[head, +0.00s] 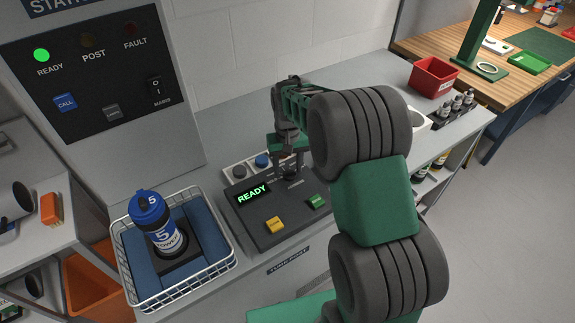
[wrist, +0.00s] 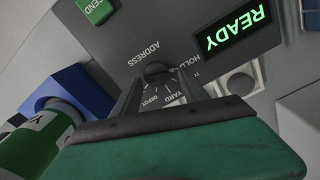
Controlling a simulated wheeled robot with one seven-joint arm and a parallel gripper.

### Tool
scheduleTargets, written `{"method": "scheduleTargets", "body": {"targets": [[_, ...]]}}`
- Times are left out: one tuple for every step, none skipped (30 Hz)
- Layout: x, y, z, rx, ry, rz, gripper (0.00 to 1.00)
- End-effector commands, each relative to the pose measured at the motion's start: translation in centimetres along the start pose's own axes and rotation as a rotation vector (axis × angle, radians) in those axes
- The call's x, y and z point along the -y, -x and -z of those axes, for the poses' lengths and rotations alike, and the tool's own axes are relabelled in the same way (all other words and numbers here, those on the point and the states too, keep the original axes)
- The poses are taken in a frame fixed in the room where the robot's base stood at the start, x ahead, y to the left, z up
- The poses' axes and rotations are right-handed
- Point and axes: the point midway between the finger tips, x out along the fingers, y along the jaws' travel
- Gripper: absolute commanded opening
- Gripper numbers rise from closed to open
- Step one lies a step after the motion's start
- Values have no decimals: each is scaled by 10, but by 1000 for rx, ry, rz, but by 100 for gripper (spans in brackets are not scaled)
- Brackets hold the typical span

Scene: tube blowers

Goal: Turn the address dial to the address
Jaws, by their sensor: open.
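The address dial (wrist: 157,72) is a small dark round knob on the dark control panel (head: 268,240), with ADDRESS, HOLD, YARD and DEPOT printed near it in the wrist view. Its pointer setting is too small to tell. My gripper (head: 289,172) is open and points down at the dial. In the wrist view my gripper's fingers (wrist: 160,88) lie on either side of the dial; I cannot tell whether they touch it. In the head view my gripper hides the dial. The panel's display (head: 252,193) reads READY in green.
A yellow button (head: 275,225) and a green SEND button (head: 318,201) sit on the panel. A wire basket (head: 128,262) at the left holds a blue canister (head: 152,218) marked 5. A red bin (head: 432,77) stands farther right. A blue block (wrist: 72,88) is beside the panel.

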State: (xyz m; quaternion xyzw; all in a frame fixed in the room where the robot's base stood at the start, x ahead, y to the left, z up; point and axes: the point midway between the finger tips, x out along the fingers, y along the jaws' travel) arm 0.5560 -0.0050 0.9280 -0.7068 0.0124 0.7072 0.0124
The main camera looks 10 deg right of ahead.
Motion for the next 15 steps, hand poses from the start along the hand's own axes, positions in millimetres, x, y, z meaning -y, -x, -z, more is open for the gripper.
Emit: {"method": "scheduleTargets", "body": {"targets": [[0, 0, 0, 0, 0, 0, 51], [0, 0, 0, 0, 0, 0, 51], [0, 0, 0, 0, 0, 0, 51], [0, 0, 0, 0, 0, 0, 49], [0, 0, 0, 0, 0, 0, 46], [0, 0, 0, 0, 0, 0, 43], [0, 0, 0, 0, 0, 0, 41], [0, 0, 0, 0, 0, 0, 38], [0, 0, 0, 0, 0, 0, 35], [0, 0, 0, 0, 0, 0, 33], [0, 0, 0, -1, 0, 0, 30], [0, 0, 0, 0, 0, 0, 27], [0, 0, 0, -1, 0, 0, 24], [0, 0, 0, -1, 0, 0, 22], [0, 0, 0, -1, 0, 0, 19]]}}
